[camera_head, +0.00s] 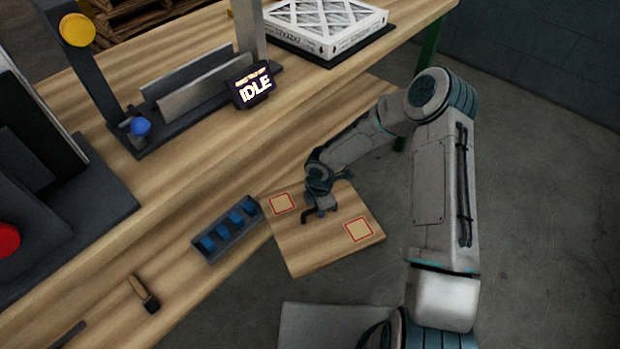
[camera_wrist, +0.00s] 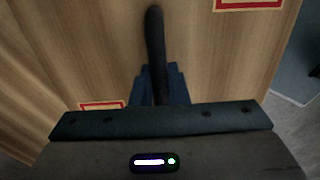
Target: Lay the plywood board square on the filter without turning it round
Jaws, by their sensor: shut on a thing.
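The plywood board (camera_head: 300,255) is a light square panel with two red-outlined squares and a dark handle. My gripper (camera_head: 318,212) is shut on the board's handle (camera_wrist: 154,45). In the head view the board overlaps the bench's front edge in the picture; I cannot tell whether it touches the bench. It fills most of the wrist view (camera_wrist: 60,50). The boxed filter (camera_head: 325,28) is white with a lattice top and lies at the bench's far end, apart from the board.
A dark tray with blue pieces (camera_head: 228,230) sits just left of the board. A display reading IDLE (camera_head: 254,88) and a metal-walled fixture (camera_head: 190,85) stand on the bench (camera_head: 70,215) between board and filter. A hammer-like tool (camera_head: 143,293) lies at lower left.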

